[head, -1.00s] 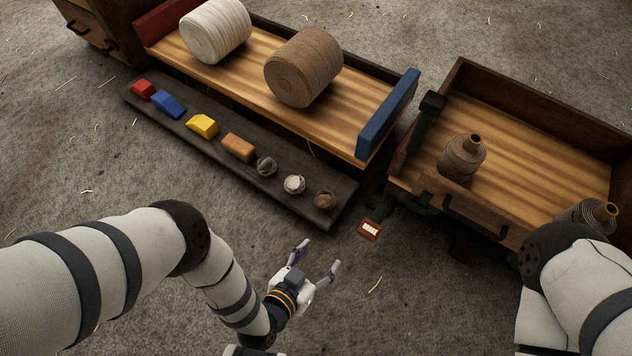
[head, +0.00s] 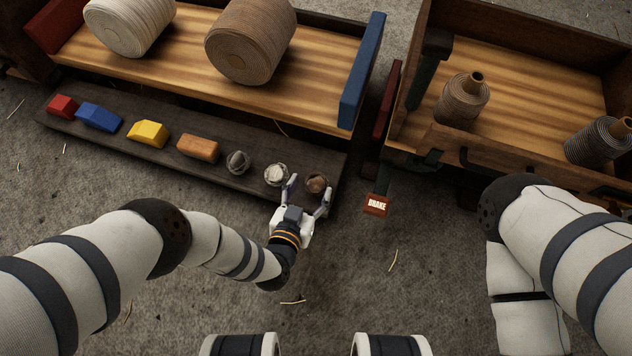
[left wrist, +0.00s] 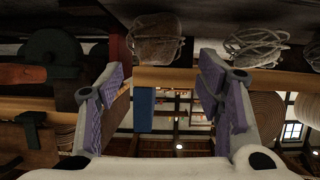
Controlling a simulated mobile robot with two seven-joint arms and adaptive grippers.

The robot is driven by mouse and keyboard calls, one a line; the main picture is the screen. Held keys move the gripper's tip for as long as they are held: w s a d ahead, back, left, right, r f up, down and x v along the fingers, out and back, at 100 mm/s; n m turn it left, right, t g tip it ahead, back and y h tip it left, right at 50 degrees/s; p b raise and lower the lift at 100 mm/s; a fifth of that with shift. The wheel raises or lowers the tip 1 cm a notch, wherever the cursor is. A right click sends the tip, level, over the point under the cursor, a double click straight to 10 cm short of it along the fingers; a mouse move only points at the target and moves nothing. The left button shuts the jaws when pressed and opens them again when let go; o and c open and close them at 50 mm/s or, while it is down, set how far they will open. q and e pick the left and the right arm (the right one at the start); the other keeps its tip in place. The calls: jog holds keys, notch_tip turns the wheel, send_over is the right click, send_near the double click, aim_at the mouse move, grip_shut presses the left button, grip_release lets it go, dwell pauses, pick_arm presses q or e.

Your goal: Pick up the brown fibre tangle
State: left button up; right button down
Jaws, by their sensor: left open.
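The brown fibre tangle (head: 316,184) lies at the right end of the dark plank shelf (head: 260,189). My left gripper (head: 309,192) is open and empty at the shelf's front edge, its fingertips reaching to either side of the tangle's near part. In the left wrist view, which looks upside down, the brown tangle (left wrist: 155,38) shows beyond and between the spread fingers (left wrist: 162,82). I cannot tell whether a finger touches it. My right arm shows at the right, but its gripper is out of view.
A white tangle (head: 276,175) lies close beside the left finger, then a grey tangle (head: 238,162). Orange (head: 198,148), yellow (head: 148,134), blue (head: 99,117) and red (head: 62,106) blocks follow leftward. A brake pedal (head: 376,205) is right of the gripper. Open floor lies in front.

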aim_at(314, 184)
pick_arm(q)
jog(key=b+x, duration=0.1)
jog(key=x, duration=0.2)
jog(key=shift+d+f+b, duration=0.2)
jog(key=shift+f+b, duration=0.15)
jog(key=shift+w+d, duration=0.1)
jog(key=shift+w, duration=0.25)
jog(key=shift+r, duration=0.1)
jog(key=c, duration=1)
